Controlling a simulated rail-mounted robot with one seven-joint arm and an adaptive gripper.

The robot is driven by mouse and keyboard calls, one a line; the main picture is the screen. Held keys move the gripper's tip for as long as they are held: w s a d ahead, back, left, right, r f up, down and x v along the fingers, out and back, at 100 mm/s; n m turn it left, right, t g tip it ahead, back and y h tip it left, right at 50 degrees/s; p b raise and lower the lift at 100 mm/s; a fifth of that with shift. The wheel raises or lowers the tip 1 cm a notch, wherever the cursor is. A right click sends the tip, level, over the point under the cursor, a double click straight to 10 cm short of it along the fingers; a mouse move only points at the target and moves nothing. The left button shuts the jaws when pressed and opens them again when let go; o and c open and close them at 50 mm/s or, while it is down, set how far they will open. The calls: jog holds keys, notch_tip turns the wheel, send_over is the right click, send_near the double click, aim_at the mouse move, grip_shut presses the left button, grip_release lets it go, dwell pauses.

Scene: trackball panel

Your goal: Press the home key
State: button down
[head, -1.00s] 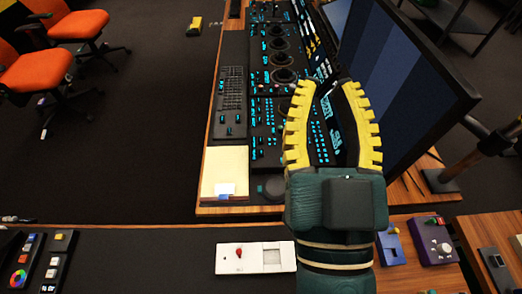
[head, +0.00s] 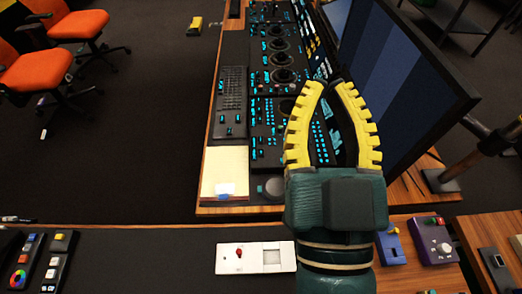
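The black trackball panel (head: 264,92) runs along the wooden desk, with rows of cyan-lit keys and several round dark trackball units. The key labels are too small to read, so I cannot tell which is the home key. My gripper (head: 331,84), with yellow ribbed fingers, is over the right side of the panel in the head view. Lit keys show between the fingers. My gripper and wrist hide part of the panel's near right. I cannot tell the gripper's height above the keys.
A large monitor (head: 415,90) stands close to the right of my gripper. A paper pad (head: 225,172) lies at the panel's near left. A nearer desk holds a white switch box (head: 256,257), a blue box (head: 390,246) and a purple box (head: 433,240). Orange chairs (head: 35,66) stand left.

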jog(key=shift+r, duration=0.1)
dwell(0.3)
notch_tip(320, 180, up, 6)
jog(key=p, duration=0.6)
jog(key=shift+d, duration=0.15)
